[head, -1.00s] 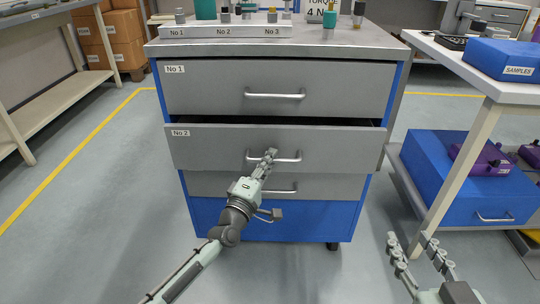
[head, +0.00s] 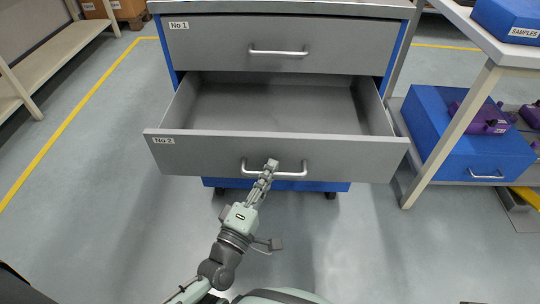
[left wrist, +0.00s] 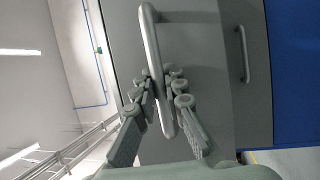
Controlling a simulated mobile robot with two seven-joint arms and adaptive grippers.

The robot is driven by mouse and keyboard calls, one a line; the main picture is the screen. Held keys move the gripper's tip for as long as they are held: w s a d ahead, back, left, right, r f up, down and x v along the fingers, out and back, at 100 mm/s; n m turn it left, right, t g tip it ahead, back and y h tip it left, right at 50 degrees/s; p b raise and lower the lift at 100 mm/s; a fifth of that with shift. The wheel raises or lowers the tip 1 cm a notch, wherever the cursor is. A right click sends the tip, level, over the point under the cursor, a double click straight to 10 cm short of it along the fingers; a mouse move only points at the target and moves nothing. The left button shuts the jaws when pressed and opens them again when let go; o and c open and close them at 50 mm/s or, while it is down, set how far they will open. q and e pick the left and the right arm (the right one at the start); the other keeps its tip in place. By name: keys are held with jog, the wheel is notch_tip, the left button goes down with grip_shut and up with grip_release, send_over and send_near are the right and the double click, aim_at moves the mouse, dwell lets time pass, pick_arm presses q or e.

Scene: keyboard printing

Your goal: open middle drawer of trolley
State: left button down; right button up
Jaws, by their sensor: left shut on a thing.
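The trolley has grey drawers and a blue body. Its middle drawer (head: 330,152), labelled No 2, is pulled far out and its visible inside is empty. The top drawer (head: 220,42), labelled No 1, is closed. My left gripper (head: 268,172) is shut on the silver bar handle (head: 292,174) of the middle drawer, left of the handle's middle. In the left wrist view the handle (left wrist: 154,60) runs between the fingers of my left gripper (left wrist: 163,97). The lower drawer is hidden behind the middle one in the head view. My right gripper is not in view.
A white table (head: 470,30) with a blue SAMPLES box (head: 510,18) stands to the right. A blue case (head: 455,150) and purple items lie on its lower shelf. A shelf (head: 45,45) stands at the left. The floor left of the trolley is clear.

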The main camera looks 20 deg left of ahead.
pick_arm(q)
jog(key=shift+s+d, duration=0.1)
jog(key=shift+s, duration=0.35)
jog(key=c, duration=1.8)
grip_release()
jog(key=shift+c, duration=0.2)
jog(key=shift+r, duration=0.1)
